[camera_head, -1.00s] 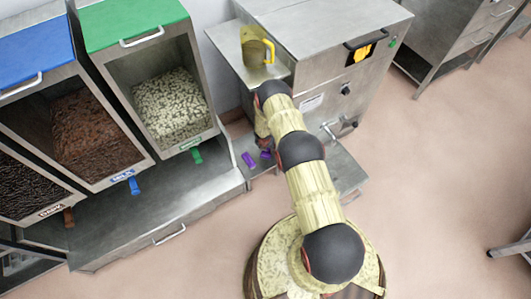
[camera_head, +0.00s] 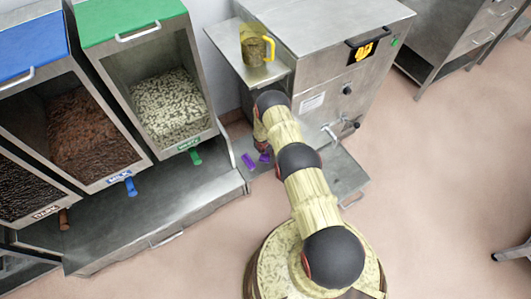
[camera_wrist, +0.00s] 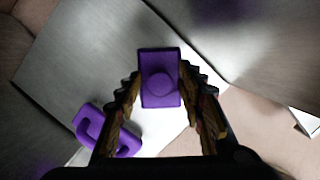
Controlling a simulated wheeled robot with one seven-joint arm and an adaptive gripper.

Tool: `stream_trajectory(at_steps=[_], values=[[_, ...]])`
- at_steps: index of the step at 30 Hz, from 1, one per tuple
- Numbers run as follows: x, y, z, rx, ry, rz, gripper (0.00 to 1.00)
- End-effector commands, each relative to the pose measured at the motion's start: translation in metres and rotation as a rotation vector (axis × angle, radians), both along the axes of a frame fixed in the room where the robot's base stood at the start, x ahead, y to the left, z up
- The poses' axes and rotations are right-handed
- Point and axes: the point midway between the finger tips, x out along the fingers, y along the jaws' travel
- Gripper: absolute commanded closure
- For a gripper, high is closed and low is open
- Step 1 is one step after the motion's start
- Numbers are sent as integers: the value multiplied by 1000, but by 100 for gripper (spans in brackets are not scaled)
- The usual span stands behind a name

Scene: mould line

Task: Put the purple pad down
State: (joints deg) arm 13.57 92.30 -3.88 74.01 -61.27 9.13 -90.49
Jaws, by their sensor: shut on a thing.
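The purple pad (camera_wrist: 160,88), a rectangular block with a round raised boss, is between my fingertips in the wrist view. My gripper (camera_wrist: 159,84) is shut on it by its two sides, above a grey metal surface. In the head view the pad (camera_head: 265,157) shows just below the end of my arm; my fingers are mostly hidden there. A second purple piece (camera_wrist: 119,147), with a slot-like opening, lies left of and nearer than the pad in the wrist view. It also shows in the head view (camera_head: 248,161).
A metal machine (camera_head: 320,75) with a side shelf stands beyond my arm. A clear jug (camera_head: 252,47) with a yellow handle stands on that shelf. Open bins (camera_head: 160,62) with coloured lids stand at left. Floor at right is mostly clear.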

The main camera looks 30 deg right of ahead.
Motion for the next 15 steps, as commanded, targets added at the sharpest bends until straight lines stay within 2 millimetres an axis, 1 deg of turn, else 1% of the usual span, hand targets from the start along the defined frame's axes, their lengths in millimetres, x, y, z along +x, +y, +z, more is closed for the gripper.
stream_trajectory(at_steps=[2,3,12,15], values=[[0,0,-2,0,0,0,85],[0,0,-3,0,0,0,61],[0,0,-3,1,1,0,44],[0,0,-3,1,1,0,43]])
